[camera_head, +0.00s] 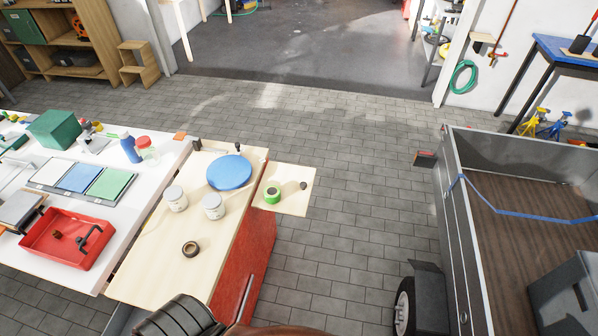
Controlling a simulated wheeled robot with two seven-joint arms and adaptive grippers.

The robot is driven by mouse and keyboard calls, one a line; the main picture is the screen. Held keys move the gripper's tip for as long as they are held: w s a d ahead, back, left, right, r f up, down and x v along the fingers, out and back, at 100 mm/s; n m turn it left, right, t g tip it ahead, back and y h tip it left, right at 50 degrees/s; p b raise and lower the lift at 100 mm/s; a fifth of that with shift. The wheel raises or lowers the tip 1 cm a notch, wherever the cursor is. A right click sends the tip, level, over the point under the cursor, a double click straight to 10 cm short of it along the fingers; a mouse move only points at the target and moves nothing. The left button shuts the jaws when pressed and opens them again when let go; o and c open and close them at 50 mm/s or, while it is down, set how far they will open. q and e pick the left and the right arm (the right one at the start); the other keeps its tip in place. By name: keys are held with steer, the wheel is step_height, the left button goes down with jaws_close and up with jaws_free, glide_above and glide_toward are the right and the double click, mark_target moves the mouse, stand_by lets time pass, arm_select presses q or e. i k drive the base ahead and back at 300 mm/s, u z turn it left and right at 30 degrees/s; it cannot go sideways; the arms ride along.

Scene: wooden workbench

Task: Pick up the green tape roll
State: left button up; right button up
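The green tape roll (272,195) lies on a small pale wooden side board (296,205) at the right edge of the workbench. A small dark round object (303,185) is on the same board, to the right of the roll and apart from it. Neither of my grippers shows in the head view, and nothing is touching the roll.
The wooden workbench top (150,265) carries a blue disc (229,172), two white jars (176,198) and a dark tape roll (190,248). A red tray (68,238) sits on the white table. A trailer (520,180) stands right, beyond open paved floor. A dark ribbed shape at the bottom edge is unclear.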

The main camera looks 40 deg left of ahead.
mark_target(272, 193)
steer(key=i, duration=0.35)
steer(key=u, duration=2.55)
